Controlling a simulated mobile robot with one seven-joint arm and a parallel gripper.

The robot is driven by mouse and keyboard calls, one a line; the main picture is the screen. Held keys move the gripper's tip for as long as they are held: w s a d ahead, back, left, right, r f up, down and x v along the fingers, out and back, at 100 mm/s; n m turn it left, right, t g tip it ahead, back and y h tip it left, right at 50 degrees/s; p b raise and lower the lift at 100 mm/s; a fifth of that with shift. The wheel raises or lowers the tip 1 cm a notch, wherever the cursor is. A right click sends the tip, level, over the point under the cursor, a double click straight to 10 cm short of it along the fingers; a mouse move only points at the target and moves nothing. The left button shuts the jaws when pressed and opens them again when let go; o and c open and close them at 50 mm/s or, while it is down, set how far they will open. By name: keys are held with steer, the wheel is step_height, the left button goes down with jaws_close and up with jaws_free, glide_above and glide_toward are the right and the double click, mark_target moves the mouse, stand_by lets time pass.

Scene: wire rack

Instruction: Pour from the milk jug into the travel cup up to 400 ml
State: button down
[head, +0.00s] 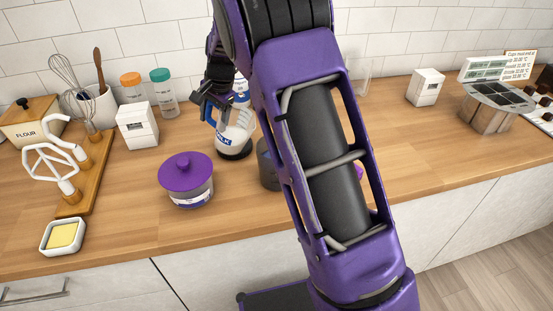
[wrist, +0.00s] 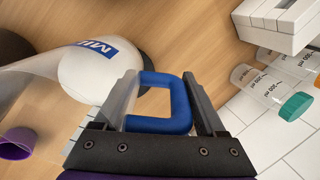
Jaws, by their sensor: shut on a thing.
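The milk jug (head: 238,134) is white with a blue label and stands roughly upright over a dark round base on the counter. In the wrist view the jug (wrist: 88,72) fills the upper left, and its blue handle (wrist: 180,112) lies between my fingers. My gripper (head: 214,112) is shut on that handle, which also shows at the gripper in the wrist view (wrist: 160,88). A dark grey vessel (head: 268,165) stands right of the jug, partly hidden by my arm. A purple cup-shaped thing (wrist: 16,143) shows in the wrist view. I cannot tell which is the travel cup.
A purple-lidded pot (head: 187,178) stands in front of the jug. A white box (head: 138,126) and lidded bottles (head: 163,98) are behind left. A whisk, mixer attachment and butter dish (head: 62,236) are at left. The counter right of my arm has free room.

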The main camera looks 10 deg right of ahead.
mark_target(210, 109)
steer(key=shift+w+a+r+g+h, duration=0.15)
steer(key=shift+r+g+h, duration=0.15)
steer(key=shift+r, duration=0.15)
step_height(210, 109, up, 2)
steer(key=shift+r+g+h, duration=0.2)
steer(key=shift+g+h, duration=0.5)
steer(key=shift+r+g+h, duration=0.5)
steer(key=shift+r, duration=0.4)
